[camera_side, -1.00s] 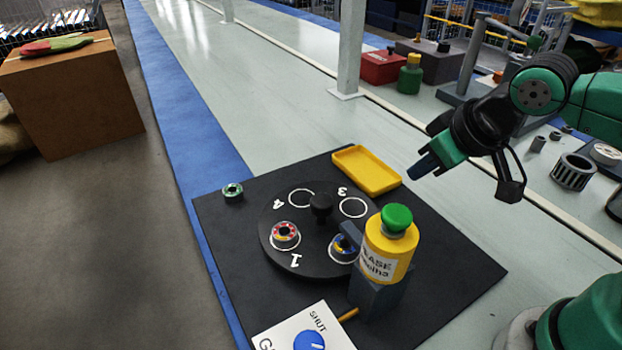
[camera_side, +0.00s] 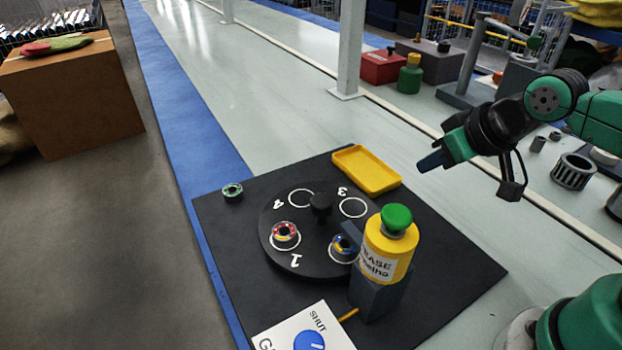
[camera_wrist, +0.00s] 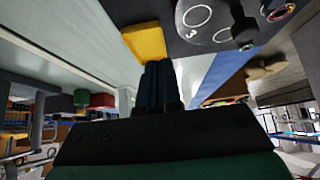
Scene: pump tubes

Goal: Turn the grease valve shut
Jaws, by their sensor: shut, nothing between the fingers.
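The grease valve is a blue knob (camera_side: 309,341) on a white panel (camera_side: 290,330) marked SHUT, at the bottom edge of the side view; its lower part is cut off, so I cannot tell its full setting. My gripper (camera_side: 430,163) is shut and empty, in the air at the upper right, well away from the knob. It also shows in the wrist view (camera_wrist: 158,68), fingers together. The yellow grease pump (camera_side: 390,250) with a green cap (camera_side: 397,218) stands on a dark block between my gripper and the panel.
A black turntable (camera_side: 298,262) with numbered rings holds two tubes (camera_side: 285,235) (camera_side: 344,247) and a central black knob (camera_side: 320,204). A small green-ringed part (camera_side: 232,191) lies at the mat's left corner. A yellow tray (camera_side: 367,170) lies at the back of the black mat (camera_side: 455,275).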

